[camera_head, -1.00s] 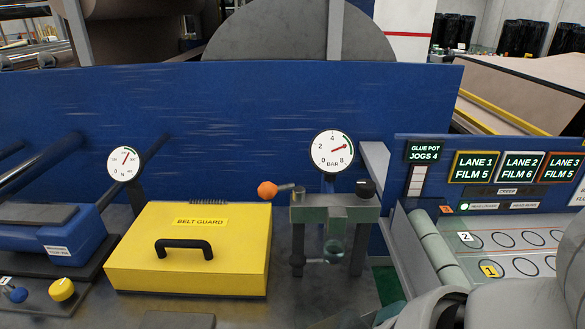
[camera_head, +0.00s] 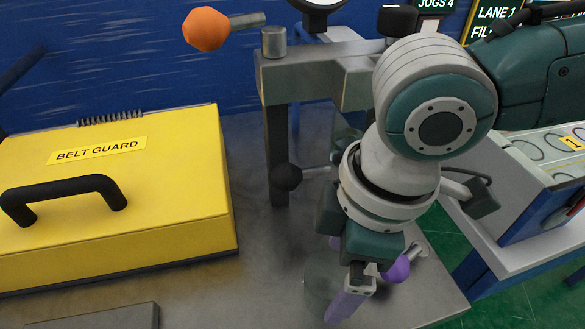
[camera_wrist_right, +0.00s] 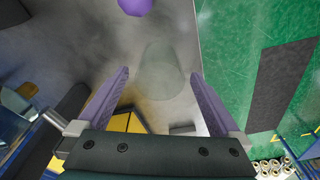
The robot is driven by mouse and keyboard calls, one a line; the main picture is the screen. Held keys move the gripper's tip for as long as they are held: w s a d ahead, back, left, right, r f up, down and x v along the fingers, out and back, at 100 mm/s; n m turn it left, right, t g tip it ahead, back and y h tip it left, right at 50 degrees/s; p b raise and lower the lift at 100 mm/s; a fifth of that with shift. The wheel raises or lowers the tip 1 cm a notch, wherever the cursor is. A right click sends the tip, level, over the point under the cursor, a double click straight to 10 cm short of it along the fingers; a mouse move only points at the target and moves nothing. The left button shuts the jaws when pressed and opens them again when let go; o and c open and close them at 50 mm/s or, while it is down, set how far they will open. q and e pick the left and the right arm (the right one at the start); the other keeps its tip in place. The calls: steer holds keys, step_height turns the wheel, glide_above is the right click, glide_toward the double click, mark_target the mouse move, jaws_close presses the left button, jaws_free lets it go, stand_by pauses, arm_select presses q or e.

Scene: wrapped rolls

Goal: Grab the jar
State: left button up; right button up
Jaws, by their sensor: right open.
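A clear, see-through jar (camera_head: 320,284) stands on the grey metal bench top, low in the head view and partly behind my right gripper. In the right wrist view the jar (camera_wrist_right: 163,72) is a faint greenish cylinder, framed between the two finger ends. My right gripper (camera_head: 350,292) is open with purple fingers, close beside the jar in the head view. In the wrist view its fingers (camera_wrist_right: 160,78) lie to either side, with a gap at each; I cannot tell how far they reach along it. My left gripper is not in view.
A yellow belt guard (camera_head: 110,225) with a black handle is at the left. A grey clamp frame (camera_head: 277,140) with a black knob (camera_head: 287,177) stands behind the jar. A purple knob (camera_head: 397,270) is near my right gripper. The bench edge drops to green floor (camera_head: 510,310).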

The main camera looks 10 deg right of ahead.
mark_target(324, 286)
steer(key=f, duration=0.2)
steer(key=a+f+b, duration=0.1)
steer(key=f, duration=0.2)
steer(key=shift+w+a+f, duration=0.1)
steer(key=shift+w+f, duration=0.1)
steer(key=shift+f, duration=0.1)
steer(key=c, duration=1.4)
steer(key=shift+r, duration=0.15)
